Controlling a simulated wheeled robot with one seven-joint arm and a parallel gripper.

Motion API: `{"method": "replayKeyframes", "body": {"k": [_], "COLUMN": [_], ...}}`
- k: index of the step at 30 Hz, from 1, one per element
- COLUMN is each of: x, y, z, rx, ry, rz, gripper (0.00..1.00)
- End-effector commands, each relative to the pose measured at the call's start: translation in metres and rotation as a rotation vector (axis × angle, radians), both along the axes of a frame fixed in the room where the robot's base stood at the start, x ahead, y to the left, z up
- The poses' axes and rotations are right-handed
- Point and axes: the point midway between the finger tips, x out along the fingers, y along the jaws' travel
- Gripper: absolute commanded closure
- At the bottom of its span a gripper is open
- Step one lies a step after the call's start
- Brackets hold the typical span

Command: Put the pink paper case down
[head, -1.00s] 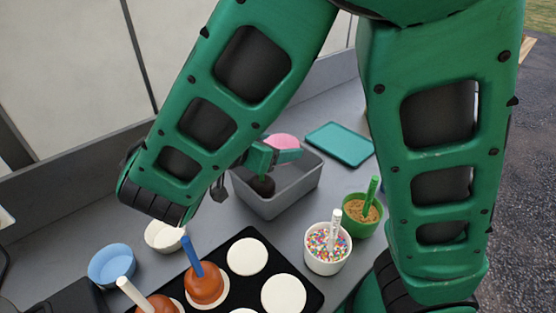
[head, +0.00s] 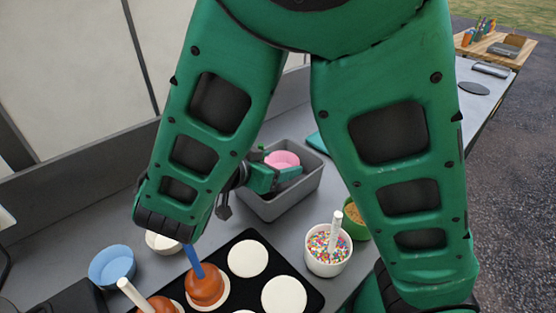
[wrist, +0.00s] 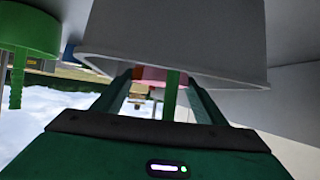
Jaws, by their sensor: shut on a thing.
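The pink paper case (head: 283,159) shows over the grey bin, within its rim outline in the head view. My gripper (head: 285,174) is shut on it, with the fingers at its near side. In the wrist view my fingers (wrist: 168,85) reach to the bin's edge, and a strip of the pink case (wrist: 150,73) shows between them. A green upright piece also stands between the fingers there. Whether the case touches the bin's floor cannot be told.
The grey bin (head: 312,185) stands near the back wall. A teal tray (head: 317,143) is behind it, partly hidden by my arm. A sprinkles tub (head: 327,262), a green tub (head: 355,222), blue cases (head: 112,267) and a black tray (head: 240,289) stand nearer.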

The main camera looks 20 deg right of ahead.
Motion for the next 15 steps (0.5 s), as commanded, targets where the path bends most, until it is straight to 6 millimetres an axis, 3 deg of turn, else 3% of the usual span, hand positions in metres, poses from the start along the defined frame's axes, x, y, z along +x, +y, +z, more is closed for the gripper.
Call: {"method": "replayKeyframes", "body": {"k": [6, 7, 9, 15], "x": [0.0, 0.0, 0.0, 0.0], "y": [-0.0002, -0.0002, -0.0002, -0.0002], "z": [-0.0034, -0.0034, -0.0034, -0.0034], "rx": [0.0, 0.0, 0.0, 0.001], "ry": [0.0, 0.0, 0.0, 0.001], "rz": [0.0, 0.0, 0.0, 0.0], "gripper": [0.56, 0.3, 0.15, 0.15]}}
